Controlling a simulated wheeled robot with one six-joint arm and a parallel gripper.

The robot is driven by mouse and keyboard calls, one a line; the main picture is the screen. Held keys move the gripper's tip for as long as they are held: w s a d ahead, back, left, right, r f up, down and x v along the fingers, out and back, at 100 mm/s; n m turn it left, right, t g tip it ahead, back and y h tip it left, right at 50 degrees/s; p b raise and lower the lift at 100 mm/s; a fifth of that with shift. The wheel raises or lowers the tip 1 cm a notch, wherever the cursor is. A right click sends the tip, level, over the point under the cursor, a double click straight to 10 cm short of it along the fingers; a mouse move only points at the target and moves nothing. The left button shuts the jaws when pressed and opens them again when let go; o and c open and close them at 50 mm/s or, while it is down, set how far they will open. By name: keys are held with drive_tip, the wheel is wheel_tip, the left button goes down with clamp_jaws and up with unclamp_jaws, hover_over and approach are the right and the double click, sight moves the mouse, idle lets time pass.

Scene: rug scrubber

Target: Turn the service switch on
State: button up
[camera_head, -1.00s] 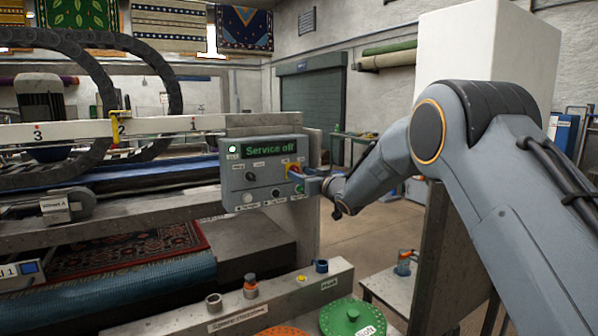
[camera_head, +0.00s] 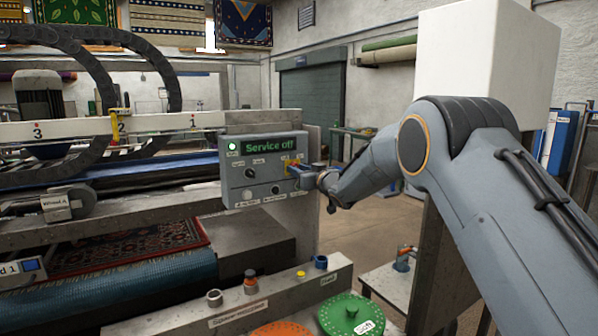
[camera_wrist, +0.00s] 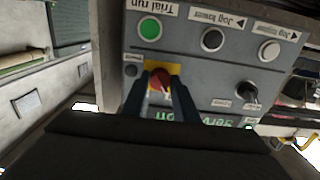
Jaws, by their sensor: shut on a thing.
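The service switch (camera_wrist: 159,79) is a red rotary knob on a yellow plate (camera_wrist: 175,70) on the grey control panel (camera_head: 234,187). My gripper (camera_wrist: 160,82) has its two dark fingers on either side of the red knob and is shut on it. In the head view my gripper (camera_head: 296,172) reaches the panel's right side from the right and hides the knob; a little of the yellow plate shows. In the wrist view the display is upside down and partly covered by my fingers.
The panel also has a green button (camera_wrist: 150,28), a black button (camera_wrist: 212,39), a white button (camera_wrist: 268,50) and a black selector knob (camera_wrist: 246,92). Below in the head view are a bench with a green disc (camera_head: 352,314) and an orange disc (camera_head: 278,330). Open floor lies beyond the panel.

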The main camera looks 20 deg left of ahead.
drive_tip(key=shift+s+a+r+m, duration=0.1)
drive_tip(key=shift+m, duration=3.8)
drive_tip(key=shift+a+r+m, duration=0.1)
drive_tip(key=shift+m, duration=3.8)
drive_tip(key=o, duration=1.1)
drive_tip(key=shift+c, duration=0.2)
drive_tip(key=shift+f, duration=0.1)
drive_tip(key=shift+d, duration=0.1)
